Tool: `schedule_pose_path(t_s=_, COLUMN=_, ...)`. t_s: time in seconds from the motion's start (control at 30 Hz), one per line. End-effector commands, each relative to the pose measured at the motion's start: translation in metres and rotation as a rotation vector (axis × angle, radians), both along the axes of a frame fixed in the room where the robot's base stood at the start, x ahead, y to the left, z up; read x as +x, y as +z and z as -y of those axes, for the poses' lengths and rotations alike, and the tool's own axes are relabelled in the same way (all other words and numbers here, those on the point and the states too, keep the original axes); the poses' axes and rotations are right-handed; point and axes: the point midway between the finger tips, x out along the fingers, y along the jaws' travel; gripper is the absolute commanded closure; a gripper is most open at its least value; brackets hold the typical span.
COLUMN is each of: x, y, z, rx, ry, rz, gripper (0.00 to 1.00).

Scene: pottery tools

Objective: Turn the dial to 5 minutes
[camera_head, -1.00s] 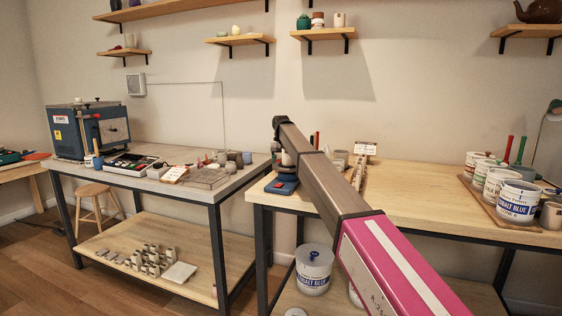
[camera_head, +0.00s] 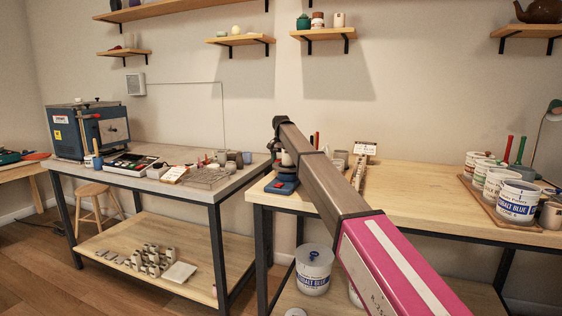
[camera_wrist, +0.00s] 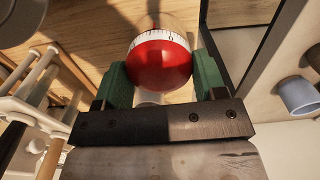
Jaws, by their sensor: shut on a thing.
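In the wrist view a round timer has a red dial (camera_wrist: 158,66) and a white scale band (camera_wrist: 150,42) with black marks. A "0" shows near the right of the band's top; the other marks are too small to read. My gripper (camera_wrist: 160,80) has a green finger on each side of the red dial and is shut on it. In the head view my arm reaches over the right wooden table, and its far end hides the timer and my fingers. A blue-based object (camera_head: 283,184) shows just below the arm's end.
White cobalt-blue buckets (camera_head: 517,201) stand on a tray at the table's right. A grey-topped table (camera_head: 180,187) with a blue kiln (camera_head: 85,130) stands to the left. In the wrist view, white rods (camera_wrist: 38,80) stand close left and a dark upright panel right.

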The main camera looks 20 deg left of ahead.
Motion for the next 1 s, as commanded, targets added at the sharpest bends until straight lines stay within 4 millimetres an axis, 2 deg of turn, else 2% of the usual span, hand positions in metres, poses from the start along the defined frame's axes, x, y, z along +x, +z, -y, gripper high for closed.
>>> schedule_pose_path(t_s=0.3, x=0.0001, y=-0.0003, z=0.0005, rx=0.000, ry=-0.099, rz=0.000, gripper=0.59)
schedule_pose_path(t_s=0.73, x=0.0002, y=-0.0003, z=0.0007, rx=-0.001, ry=-0.110, rz=0.000, gripper=0.59)
schedule_pose_path(t_s=0.77, x=0.0002, y=-0.0003, z=0.0007, rx=-0.001, ry=-0.110, rz=0.000, gripper=0.29)
schedule_pose_path(t_s=0.8, x=0.0002, y=-0.0003, z=0.0007, rx=-0.001, ry=-0.110, rz=0.000, gripper=0.16)
schedule_pose_path(t_s=0.83, x=0.0001, y=-0.0003, z=0.0006, rx=-0.001, ry=-0.110, rz=0.000, gripper=0.09)
schedule_pose_path(t_s=1.0, x=0.0001, y=-0.0002, z=0.0006, rx=0.000, ry=-0.110, rz=0.000, gripper=0.09)
